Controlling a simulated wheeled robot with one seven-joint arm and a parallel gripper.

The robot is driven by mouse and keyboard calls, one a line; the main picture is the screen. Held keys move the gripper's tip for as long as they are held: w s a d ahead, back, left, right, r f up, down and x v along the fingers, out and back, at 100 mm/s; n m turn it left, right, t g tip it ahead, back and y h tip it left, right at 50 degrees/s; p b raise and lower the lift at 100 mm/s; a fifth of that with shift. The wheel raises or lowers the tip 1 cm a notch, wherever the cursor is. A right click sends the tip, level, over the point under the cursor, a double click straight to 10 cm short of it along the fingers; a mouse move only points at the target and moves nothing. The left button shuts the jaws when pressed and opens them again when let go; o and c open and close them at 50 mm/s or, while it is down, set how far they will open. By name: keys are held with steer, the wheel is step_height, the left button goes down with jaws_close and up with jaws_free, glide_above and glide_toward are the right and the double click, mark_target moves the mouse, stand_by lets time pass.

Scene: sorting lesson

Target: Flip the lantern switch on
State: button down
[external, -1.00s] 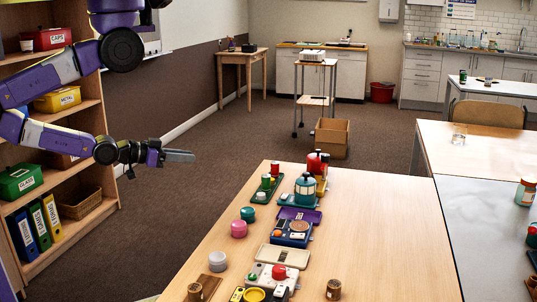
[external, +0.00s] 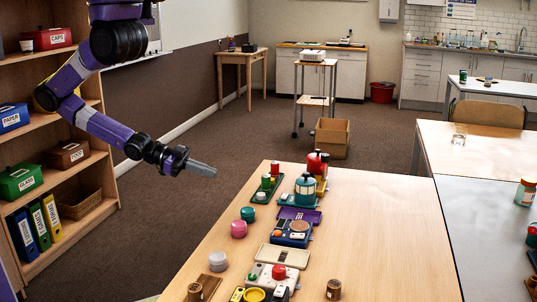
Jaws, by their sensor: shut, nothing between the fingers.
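A teal lantern-like object (external: 305,189) with a pale middle stands on a teal base toward the far part of the wooden table. A red object (external: 318,163) with a dark top stands just behind it. I cannot make out a switch on the lantern at this size. My gripper (external: 212,172) is shut and empty. It is in the air left of the table, pointing right, apart from the lantern and touching nothing.
The table (external: 385,235) is bare on its right side. Along its left lie a green tray (external: 266,190), a blue device (external: 291,233), a pink round container (external: 239,229) and several other small items. A shelf (external: 72,235) stands at the left.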

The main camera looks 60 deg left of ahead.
steer(key=w+f, duration=0.1)
steer(key=w, duration=0.6)
steer(key=w+a+f+n+g+h+p, duration=0.1)
steer(key=w+f, duration=0.1)
steer(key=w, duration=0.6)
steer(key=shift+w+a+n+h, duration=0.3)
